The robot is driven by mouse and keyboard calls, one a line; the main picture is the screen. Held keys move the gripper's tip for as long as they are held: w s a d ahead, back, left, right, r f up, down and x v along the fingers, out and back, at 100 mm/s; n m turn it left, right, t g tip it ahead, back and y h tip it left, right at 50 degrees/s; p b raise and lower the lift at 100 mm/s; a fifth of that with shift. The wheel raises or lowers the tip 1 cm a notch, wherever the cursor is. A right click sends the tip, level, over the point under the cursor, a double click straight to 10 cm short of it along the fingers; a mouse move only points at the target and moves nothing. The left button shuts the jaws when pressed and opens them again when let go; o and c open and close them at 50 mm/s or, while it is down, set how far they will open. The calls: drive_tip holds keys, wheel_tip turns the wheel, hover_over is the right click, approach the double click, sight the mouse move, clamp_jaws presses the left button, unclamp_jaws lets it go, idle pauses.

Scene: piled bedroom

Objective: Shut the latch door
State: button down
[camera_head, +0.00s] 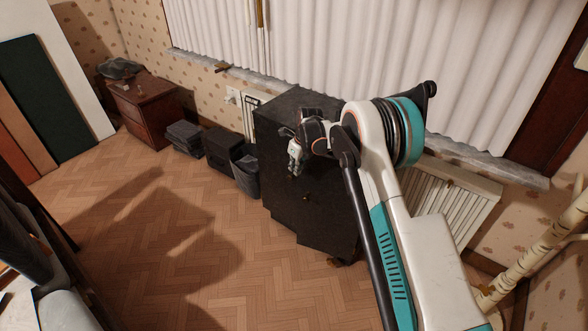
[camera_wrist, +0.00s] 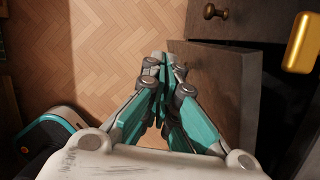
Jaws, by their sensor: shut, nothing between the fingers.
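The dark cabinet (camera_head: 315,205) stands below the curtained window in the head view. In the wrist view its wooden door (camera_wrist: 218,82) stands open, with a dark gap between it and the cabinet front. In the head view the door is hard to tell apart from the cabinet body. My gripper (camera_wrist: 163,62) is shut and empty, its fingertips near the left end of the door in the wrist view. I cannot tell whether they touch it. In the head view my gripper (camera_head: 294,167) is in front of the cabinet's upper part. The latch is not clearly visible.
A brass knob (camera_wrist: 210,11) sits on the cabinet front. A gold object (camera_wrist: 303,42) is at the right. A dark bin (camera_head: 245,172), black box (camera_head: 221,150) and grey stack (camera_head: 185,138) stand left of the cabinet. The parquet floor (camera_head: 150,225) in front is clear.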

drive_tip(key=a+p+v, duration=0.1)
drive_tip(key=p+v, duration=0.1)
drive_tip(key=v, duration=0.5)
drive_tip(key=shift+s+a+r, duration=0.25)
drive_tip(key=shift+a+r, duration=0.15)
drive_tip(key=shift+a, duration=0.05)
